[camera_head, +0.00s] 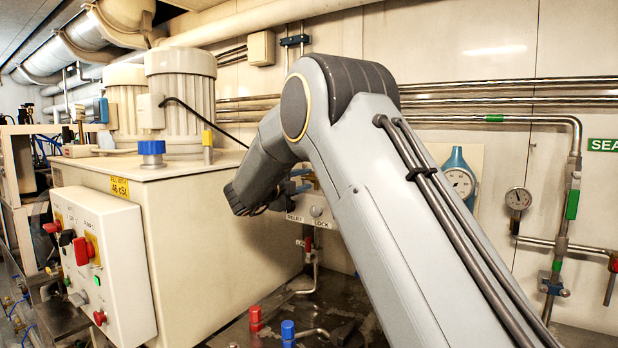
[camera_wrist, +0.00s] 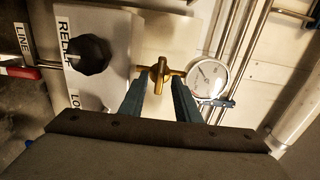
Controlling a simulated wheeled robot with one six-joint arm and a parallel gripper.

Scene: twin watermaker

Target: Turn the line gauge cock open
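A brass cock (camera_wrist: 160,75) with a T-shaped handle shows in the middle of the wrist view, on a thin brass stem beside a round white-faced gauge (camera_wrist: 208,77). I take it for the line gauge cock, but no label on it is readable. My gripper (camera_wrist: 158,84) is open, with its two teal fingers spread either side of the handle. The handle is at or just beyond the fingertips; I cannot tell whether they touch it. In the head view my arm hides the cock and most of the gripper.
A panel marked RELIEF (camera_wrist: 92,45) with a black knob (camera_wrist: 89,54) is close left of the cock. A LINE label (camera_wrist: 23,44) and a red handle (camera_wrist: 22,72) lie farther left. In the head view, gauges (camera_head: 518,198) and steel pipes (camera_head: 510,86) line the wall.

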